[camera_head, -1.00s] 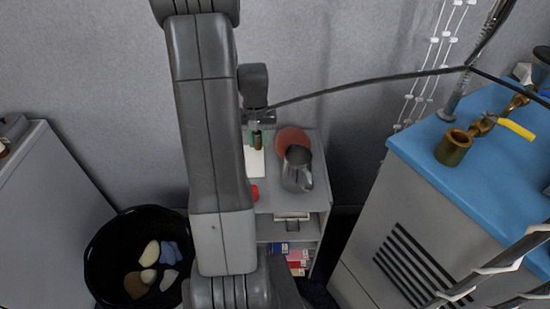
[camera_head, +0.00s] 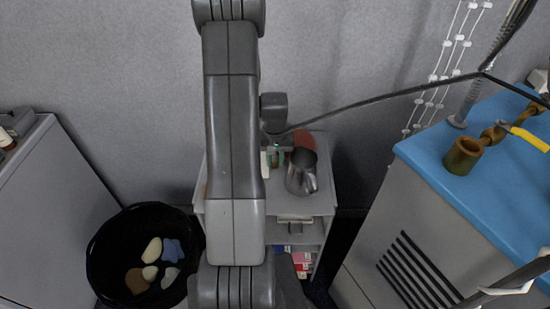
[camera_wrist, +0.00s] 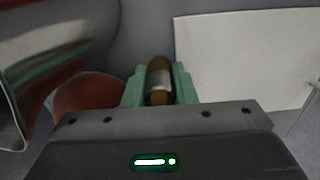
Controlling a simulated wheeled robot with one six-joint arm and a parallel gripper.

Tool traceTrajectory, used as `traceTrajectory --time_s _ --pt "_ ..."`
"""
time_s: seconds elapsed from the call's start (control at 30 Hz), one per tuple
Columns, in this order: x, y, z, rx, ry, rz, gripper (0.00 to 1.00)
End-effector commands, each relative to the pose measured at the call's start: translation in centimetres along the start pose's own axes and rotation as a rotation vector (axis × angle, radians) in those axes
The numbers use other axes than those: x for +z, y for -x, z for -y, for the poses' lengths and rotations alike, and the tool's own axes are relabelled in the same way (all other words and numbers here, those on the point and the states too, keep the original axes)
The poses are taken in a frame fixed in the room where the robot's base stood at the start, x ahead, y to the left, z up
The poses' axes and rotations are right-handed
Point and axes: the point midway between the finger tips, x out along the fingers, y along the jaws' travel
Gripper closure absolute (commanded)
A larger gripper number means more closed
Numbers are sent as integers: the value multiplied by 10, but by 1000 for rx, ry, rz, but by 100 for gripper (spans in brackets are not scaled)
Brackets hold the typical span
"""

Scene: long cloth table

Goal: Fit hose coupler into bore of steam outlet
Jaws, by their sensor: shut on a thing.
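My gripper (camera_head: 275,158) hangs over the top of the small grey cart in the head view. In the wrist view its green fingers (camera_wrist: 160,90) are shut on a brown-gold cylinder with a silvery band, which I take as the hose coupler (camera_wrist: 159,72). In the head view the coupler is too small to make out clearly. The steam outlet seems to be the brass cup-like fitting (camera_head: 463,155) on the blue-topped cabinet at the right, well apart from my gripper. Its dark round opening faces up. A twisted brass piece with a yellow handle (camera_head: 530,139) adjoins it.
A metal pitcher (camera_head: 301,176) stands right of my gripper, before a reddish round thing (camera_head: 304,139). A black hose (camera_head: 390,95) spans from near my gripper towards the blue-topped cabinet (camera_head: 428,164). A black bin (camera_head: 110,277) stands left. White racks hang at right.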

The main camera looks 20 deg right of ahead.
Motion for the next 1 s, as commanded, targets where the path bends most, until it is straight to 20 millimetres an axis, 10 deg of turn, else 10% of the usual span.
traceTrajectory --time_s 0.3,0.33,0.43,1.0 --pt "-1 -4 0 0 0 -2 100" --pt "0 -4 0 0 0 -2 73" --pt "0 -2 0 0 0 -2 54" --pt "-2 27 0 0 0 -8 54"
